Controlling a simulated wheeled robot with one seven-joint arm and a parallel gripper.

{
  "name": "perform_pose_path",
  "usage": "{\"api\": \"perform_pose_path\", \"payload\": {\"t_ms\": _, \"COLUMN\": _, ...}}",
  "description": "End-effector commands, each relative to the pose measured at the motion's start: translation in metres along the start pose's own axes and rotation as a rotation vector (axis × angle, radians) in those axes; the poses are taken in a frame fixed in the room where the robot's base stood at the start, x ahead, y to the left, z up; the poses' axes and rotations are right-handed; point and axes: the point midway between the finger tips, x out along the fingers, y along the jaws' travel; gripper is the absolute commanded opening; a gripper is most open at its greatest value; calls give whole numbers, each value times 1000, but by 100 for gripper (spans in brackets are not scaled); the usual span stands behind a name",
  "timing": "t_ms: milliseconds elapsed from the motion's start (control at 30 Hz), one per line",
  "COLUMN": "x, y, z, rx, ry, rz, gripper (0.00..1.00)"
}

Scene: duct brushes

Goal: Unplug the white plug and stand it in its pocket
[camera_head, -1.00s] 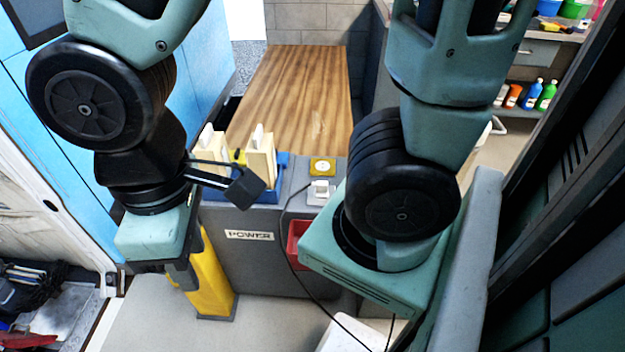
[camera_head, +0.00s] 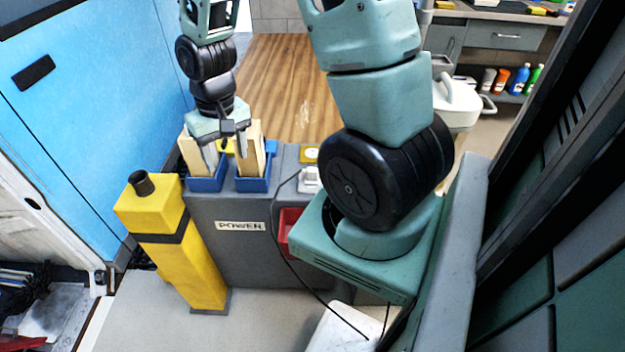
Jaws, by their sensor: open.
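The white plug (camera_head: 310,181) sits on the top of the grey unit labelled POWER, near its right end, partly hidden by my arm. A thin black cord (camera_head: 273,238) runs from beside it down the front to the floor. My gripper (camera_head: 227,147) is open and empty, pointing down above the left part of the unit, apart from the plug and to its left. Its fingers are near two cream blocks (camera_head: 255,155), and I cannot tell whether they touch. A red pocket (camera_head: 288,226) is on the unit's front, partly covered by my arm; which pocket is the plug's is unclear.
The cream blocks stand in blue holders (camera_head: 252,185) on the unit. A yellow-framed square (camera_head: 309,153) is behind the plug. A yellow post (camera_head: 183,250) with a black cap stands left. A wooden surface (camera_head: 285,75) lies behind. A white object (camera_head: 335,330) is on the floor.

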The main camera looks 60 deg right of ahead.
Motion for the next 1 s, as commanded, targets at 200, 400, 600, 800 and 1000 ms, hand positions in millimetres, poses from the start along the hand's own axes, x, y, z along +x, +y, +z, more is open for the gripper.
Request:
{"api": "perform_pose_path", "payload": {"t_ms": 200, "x": 58, "y": 130, "z": -21, "rx": 399, "ry": 2, "rz": 27, "gripper": 58}}
{"api": "perform_pose_path", "payload": {"t_ms": 400, "x": 91, "y": 207, "z": -8, "rx": 623, "ry": 7, "rz": 46, "gripper": 58}}
{"api": "perform_pose_path", "payload": {"t_ms": 600, "x": 102, "y": 235, "z": 2, "rx": 703, "ry": 8, "rz": 54, "gripper": 58}}
{"api": "perform_pose_path", "payload": {"t_ms": 800, "x": 102, "y": 236, "z": 2, "rx": 707, "ry": 10, "rz": 55, "gripper": 58}}
{"api": "perform_pose_path", "payload": {"t_ms": 1000, "x": 104, "y": 236, "z": 2, "rx": 705, "ry": 9, "rz": 55, "gripper": 58}}
